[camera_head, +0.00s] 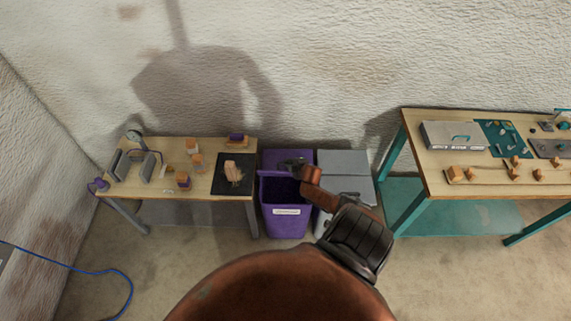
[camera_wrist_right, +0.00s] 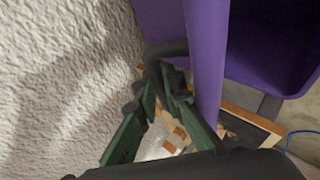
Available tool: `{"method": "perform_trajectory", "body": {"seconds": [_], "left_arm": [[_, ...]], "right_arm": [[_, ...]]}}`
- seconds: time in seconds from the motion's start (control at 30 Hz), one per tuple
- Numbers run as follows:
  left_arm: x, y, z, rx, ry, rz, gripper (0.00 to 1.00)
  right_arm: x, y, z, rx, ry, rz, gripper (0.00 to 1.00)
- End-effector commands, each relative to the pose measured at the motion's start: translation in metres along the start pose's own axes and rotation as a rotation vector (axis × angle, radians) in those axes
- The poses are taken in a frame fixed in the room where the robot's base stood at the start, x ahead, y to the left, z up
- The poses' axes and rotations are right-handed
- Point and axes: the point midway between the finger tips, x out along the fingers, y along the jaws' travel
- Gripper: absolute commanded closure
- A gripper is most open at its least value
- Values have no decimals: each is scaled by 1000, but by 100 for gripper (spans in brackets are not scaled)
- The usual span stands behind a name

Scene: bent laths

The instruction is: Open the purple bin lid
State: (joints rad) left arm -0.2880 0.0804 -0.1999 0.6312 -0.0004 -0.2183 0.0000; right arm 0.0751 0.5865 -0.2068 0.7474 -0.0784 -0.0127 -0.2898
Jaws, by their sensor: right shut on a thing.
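The purple bin (camera_head: 287,222) stands on the floor between the two benches, with a white label on its front. My left gripper is out of view.
A grey bin (camera_head: 345,162) stands close on the right, partly behind my right arm. A wooden bench (camera_head: 210,148) with blocks and a black mat is close on the left. A teal-legged bench (camera_head: 425,180) stands at right. The rough wall is just behind.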

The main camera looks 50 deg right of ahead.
Motion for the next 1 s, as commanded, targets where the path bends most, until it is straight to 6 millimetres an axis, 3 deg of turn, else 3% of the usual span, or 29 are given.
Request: {"method": "perform_trajectory", "body": {"seconds": [0.03, 0.4, 0.7, 0.73, 0.9, 1.0], "left_arm": [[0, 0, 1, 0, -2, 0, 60], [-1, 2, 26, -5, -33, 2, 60], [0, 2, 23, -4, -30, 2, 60], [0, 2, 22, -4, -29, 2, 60], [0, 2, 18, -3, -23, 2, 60], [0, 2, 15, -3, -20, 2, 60]], "right_arm": [[1, 35, 0, -1, 4, 39, 100], [4, 36, 3, 3, 7, 39, 100], [5, 37, 4, 5, 8, 39, 100], [5, 37, 4, 6, 8, 40, 91], [6, 37, 3, 7, 12, 40, 73], [6, 36, 5, 6, 6, 38, 68]]}}
